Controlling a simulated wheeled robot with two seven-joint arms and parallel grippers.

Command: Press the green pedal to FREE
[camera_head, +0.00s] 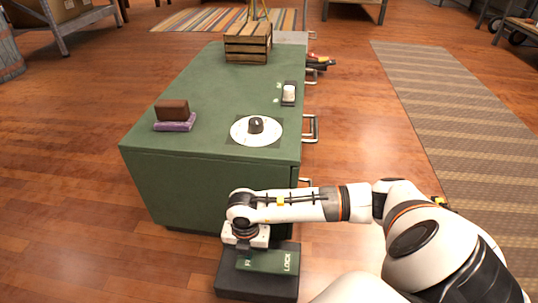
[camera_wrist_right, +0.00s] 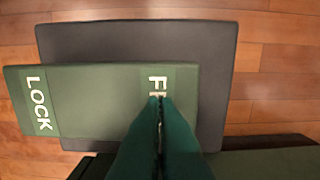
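The green pedal (camera_head: 270,263) sits on a dark base (camera_head: 257,287) on the floor at the near end of the green cabinet. In the right wrist view the pedal (camera_wrist_right: 100,105) shows LOCK at its left end and FR at its right end, the rest of that word hidden behind my fingers. My right gripper (camera_wrist_right: 161,99) is shut and empty, its fingertips over the FR end. Whether they touch the pedal, and which way it tilts, I cannot tell. In the head view my right gripper (camera_head: 247,258) points down at the pedal's left end. My left gripper is not in view.
The green cabinet (camera_head: 190,185) stands just beyond the pedal. On its top are a white dial (camera_head: 240,133), a switch (camera_head: 289,93), a brown block on a purple pad (camera_head: 174,126) and a wooden crate (camera_head: 236,50). Handles stick out on its right side.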

